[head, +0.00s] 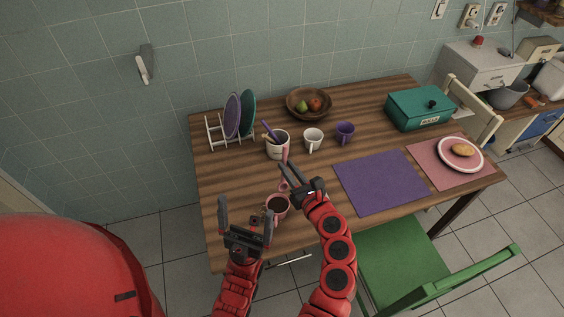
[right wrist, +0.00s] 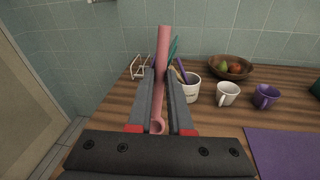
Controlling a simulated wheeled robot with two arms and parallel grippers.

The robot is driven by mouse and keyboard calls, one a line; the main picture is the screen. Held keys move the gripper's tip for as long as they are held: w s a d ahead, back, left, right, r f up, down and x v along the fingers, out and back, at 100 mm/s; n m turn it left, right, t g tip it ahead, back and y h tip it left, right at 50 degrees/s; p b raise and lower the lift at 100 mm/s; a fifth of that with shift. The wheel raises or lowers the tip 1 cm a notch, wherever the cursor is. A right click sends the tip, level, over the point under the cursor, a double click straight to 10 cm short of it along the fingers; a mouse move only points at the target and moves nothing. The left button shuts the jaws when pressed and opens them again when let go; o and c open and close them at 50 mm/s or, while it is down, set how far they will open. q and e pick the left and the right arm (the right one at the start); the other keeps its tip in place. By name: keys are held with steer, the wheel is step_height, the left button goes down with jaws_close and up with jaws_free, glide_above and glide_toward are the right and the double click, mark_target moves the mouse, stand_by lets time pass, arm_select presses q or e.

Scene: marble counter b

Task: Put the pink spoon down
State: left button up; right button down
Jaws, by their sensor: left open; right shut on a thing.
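The pink spoon (right wrist: 163,48) is held in my right gripper (right wrist: 162,78), its pink shaft standing roughly upright between the two fingers. In the head view a bit of the spoon (head: 285,154) shows just beyond the right gripper (head: 287,172), in front of the white utensil crock (head: 278,149). The right gripper is shut on it above the wooden table. My left gripper (head: 246,213) is open and empty near the table's front left edge.
A pink mug with dark contents (head: 276,206) stands close to both grippers. A white mug (head: 313,139), a purple mug (head: 345,132), a dish rack (head: 215,132) and a fruit bowl (head: 309,116) stand behind. A purple mat (head: 380,182) lies bare at right.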

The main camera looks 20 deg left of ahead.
steer(key=shift+s+a+r, duration=0.1)
steer(key=shift+a+r, duration=0.15)
steer(key=shift+a, duration=0.45)
steer(key=shift+a+f+n, duration=0.1)
steer(key=shift+n, duration=0.2)
steer(key=b, duration=1.4)
glide_above(283, 196)
steer(key=s, duration=0.3)
steer(key=f, duration=0.9)
steer(key=d+f, duration=0.1)
steer(key=f, duration=0.4)
steer(key=shift+s, duration=0.2)
steer(key=c, duration=0.8)
jaws_free()
steer(key=shift+o, duration=0.2)
steer(key=f+v, duration=0.1)
steer(key=v, duration=0.8)
steer(key=shift+s+d, duration=0.3)
steer(key=shift+d, duration=0.1)
